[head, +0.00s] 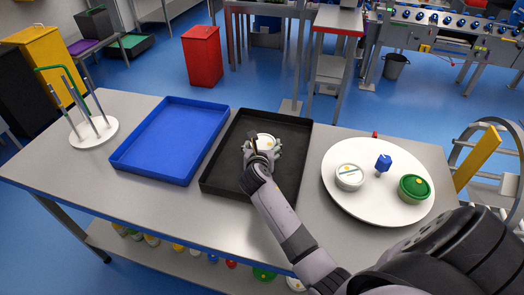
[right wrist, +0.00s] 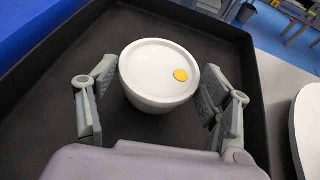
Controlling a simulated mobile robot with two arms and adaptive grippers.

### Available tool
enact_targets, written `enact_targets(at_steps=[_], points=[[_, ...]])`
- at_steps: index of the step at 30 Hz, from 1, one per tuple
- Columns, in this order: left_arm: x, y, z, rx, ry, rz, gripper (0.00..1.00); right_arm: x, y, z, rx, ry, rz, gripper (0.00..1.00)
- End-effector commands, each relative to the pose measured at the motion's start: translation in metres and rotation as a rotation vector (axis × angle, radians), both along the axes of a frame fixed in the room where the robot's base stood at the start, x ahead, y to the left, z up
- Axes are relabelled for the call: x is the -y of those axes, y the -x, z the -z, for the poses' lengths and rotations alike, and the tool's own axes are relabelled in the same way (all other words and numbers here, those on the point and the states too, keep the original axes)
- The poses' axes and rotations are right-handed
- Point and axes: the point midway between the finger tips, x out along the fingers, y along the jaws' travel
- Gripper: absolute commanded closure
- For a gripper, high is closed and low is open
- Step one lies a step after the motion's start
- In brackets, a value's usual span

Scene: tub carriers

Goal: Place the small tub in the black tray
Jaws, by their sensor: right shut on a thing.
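The small tub (head: 264,138) is white with a flat lid and a yellow dot. It is over the floor of the black tray (head: 226,170), inside its walls, upright or nearly so. My right gripper (head: 262,147) is shut on the small tub, which also shows between its fingers in the right wrist view (right wrist: 158,72). I cannot tell whether the tub's base touches the tray floor. My left gripper is out of view.
A blue tray (head: 165,145) lies left of the black tray. A round white platter (head: 365,207) at right holds a white tub (head: 349,177), a green tub (head: 414,188) and a blue piece (head: 383,162). A white stand with upright rods (head: 94,132) is at far left.

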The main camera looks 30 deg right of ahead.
Motion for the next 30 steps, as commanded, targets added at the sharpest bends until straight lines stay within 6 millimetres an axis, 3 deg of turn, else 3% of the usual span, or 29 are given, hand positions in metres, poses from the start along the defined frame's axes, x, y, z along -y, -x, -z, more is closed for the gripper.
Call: enact_targets(at_steps=[4,15,16,24,30], points=[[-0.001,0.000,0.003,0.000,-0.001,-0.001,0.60,0.000,0.000,0.016,0.002,0.001,-0.001,0.62],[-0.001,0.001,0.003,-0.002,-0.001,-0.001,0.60,0.000,-0.001,0.019,0.002,0.002,-0.001,0.62],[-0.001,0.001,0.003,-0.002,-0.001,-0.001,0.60,0.000,0.000,0.020,0.001,0.000,-0.001,0.26],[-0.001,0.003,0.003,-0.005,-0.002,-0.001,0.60,0.000,0.000,0.020,0.001,0.000,-0.001,0.08],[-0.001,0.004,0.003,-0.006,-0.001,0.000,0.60,0.000,0.000,0.019,0.001,0.000,-0.001,0.07]])
